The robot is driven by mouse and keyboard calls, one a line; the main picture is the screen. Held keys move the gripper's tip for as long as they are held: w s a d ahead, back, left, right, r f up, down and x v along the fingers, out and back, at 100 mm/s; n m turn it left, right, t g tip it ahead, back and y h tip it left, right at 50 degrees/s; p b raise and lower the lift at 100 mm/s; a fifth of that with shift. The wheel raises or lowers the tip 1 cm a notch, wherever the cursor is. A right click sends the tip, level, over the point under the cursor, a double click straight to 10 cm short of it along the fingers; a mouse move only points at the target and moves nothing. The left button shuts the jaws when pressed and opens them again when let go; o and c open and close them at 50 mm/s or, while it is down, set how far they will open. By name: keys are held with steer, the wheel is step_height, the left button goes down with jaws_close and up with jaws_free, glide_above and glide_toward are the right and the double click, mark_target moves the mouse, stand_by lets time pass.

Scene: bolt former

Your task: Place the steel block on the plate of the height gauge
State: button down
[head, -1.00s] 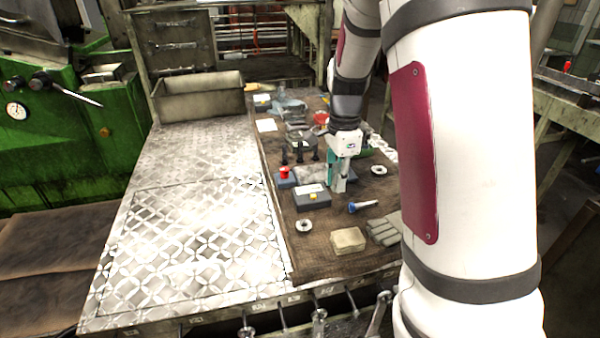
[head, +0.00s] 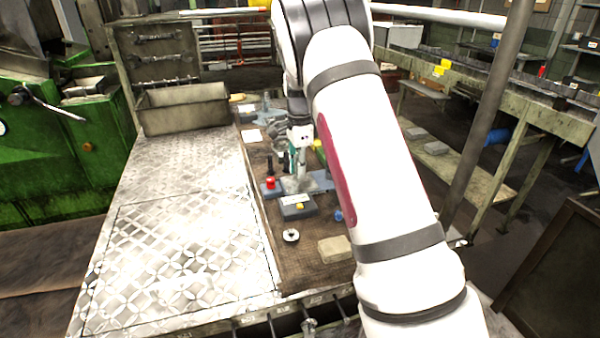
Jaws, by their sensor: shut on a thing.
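My gripper (head: 299,163), with teal fingers, is over the brown work mat in the head view, behind a dark box with a yellow button. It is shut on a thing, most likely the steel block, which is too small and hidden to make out. A grey flat-topped piece (head: 297,184) lies just below the fingers; I cannot tell whether it is the height gauge's plate. My arm covers the right side of the mat, and I cannot clearly pick out the gauge's column.
A red-button box (head: 270,188) and the dark box (head: 297,207) stand close to the gripper. A ring (head: 291,236) and a tan block (head: 334,249) lie nearer. The patterned metal tabletop (head: 180,230) at left is clear. A metal bin (head: 183,108) stands behind.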

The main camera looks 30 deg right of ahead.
steer(key=shift+f, duration=0.95)
steer(key=shift+f, duration=0.15)
steer(key=c, duration=1.5)
jaws_free()
steer(key=shift+c, duration=0.2)
